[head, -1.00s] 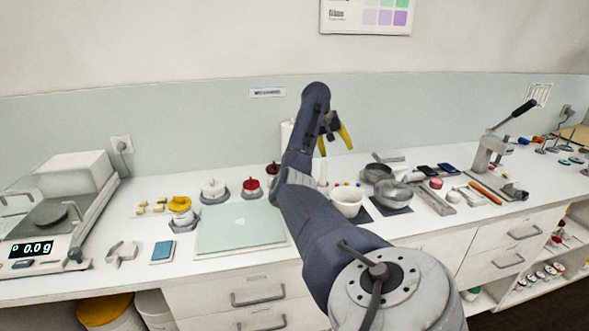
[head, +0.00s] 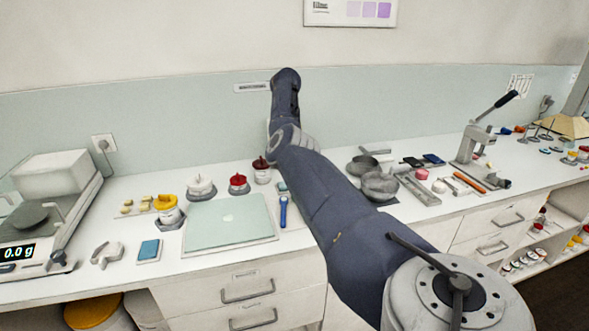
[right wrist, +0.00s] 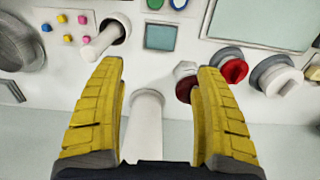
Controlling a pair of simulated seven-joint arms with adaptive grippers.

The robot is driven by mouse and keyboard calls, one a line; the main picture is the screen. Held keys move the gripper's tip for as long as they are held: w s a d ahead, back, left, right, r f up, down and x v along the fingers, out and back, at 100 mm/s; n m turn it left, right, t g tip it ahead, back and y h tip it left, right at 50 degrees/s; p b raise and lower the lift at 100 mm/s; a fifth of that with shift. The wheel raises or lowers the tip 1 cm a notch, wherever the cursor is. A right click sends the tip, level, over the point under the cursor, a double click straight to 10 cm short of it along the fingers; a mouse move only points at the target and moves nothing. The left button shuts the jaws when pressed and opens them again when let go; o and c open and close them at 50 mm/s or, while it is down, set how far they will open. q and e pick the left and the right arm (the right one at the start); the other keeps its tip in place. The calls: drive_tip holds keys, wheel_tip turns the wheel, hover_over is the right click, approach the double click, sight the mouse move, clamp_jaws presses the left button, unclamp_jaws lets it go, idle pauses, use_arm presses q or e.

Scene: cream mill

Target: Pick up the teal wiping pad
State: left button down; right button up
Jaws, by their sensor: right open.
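A small teal-blue pad (head: 149,250) lies flat near the counter's front edge, left of the large pale mint slab (head: 229,222) in the head view. A teal square (right wrist: 161,37) with a dark edge shows in the right wrist view; I cannot tell whether it is a pad. My right gripper (right wrist: 160,75) is open, its yellow fingers spread and nothing held between them. A white cylinder (right wrist: 146,120) shows between the fingers, apart from them. In the head view my right arm hides its own gripper. My left gripper is not in view.
Left of the pad are a grey bracket-shaped piece (head: 106,254) and a scale (head: 40,232). A yellow-topped jar (head: 167,208), a white-topped jar (head: 201,187) and red-topped jars (head: 238,184) stand behind. A blue-handled tool (head: 283,211) lies right of the slab.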

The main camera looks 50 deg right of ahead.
wheel_tip(320, 180, down, 11)
drive_tip(key=shift+r, duration=0.2)
drive_tip(key=shift+w+f, duration=0.2)
drive_tip(key=shift+f, duration=2.75)
drive_tip(key=c, duration=0.6)
